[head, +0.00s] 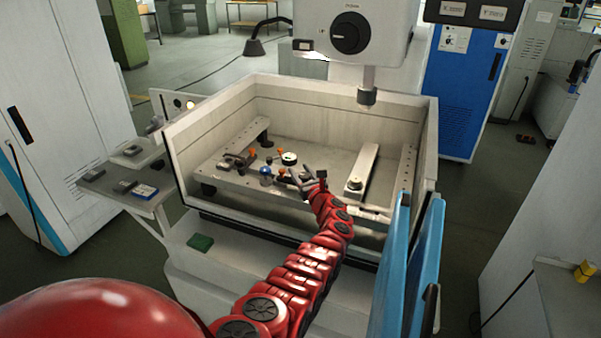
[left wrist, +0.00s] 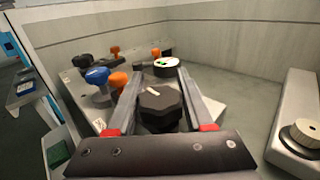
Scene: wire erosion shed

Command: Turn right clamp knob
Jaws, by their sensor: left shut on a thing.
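A black faceted clamp knob (left wrist: 160,104) with a pale mark on top sits between the fingers of my left gripper (left wrist: 156,80) in the left wrist view. The gripper is shut on it, with one finger on either side. In the head view my left gripper (head: 312,179) reaches into the machine's tank, and the black knob (head: 322,174) shows small at its fingers. The knob's underside and stem are hidden. My right gripper is not in view.
A blue knob (left wrist: 97,75), orange handles and a white round dial (left wrist: 167,63) stand close by on the fixture. A pale bar (head: 362,168) lies to the right. The tank walls (head: 330,96) enclose the area, and the machine head (head: 352,36) hangs above.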

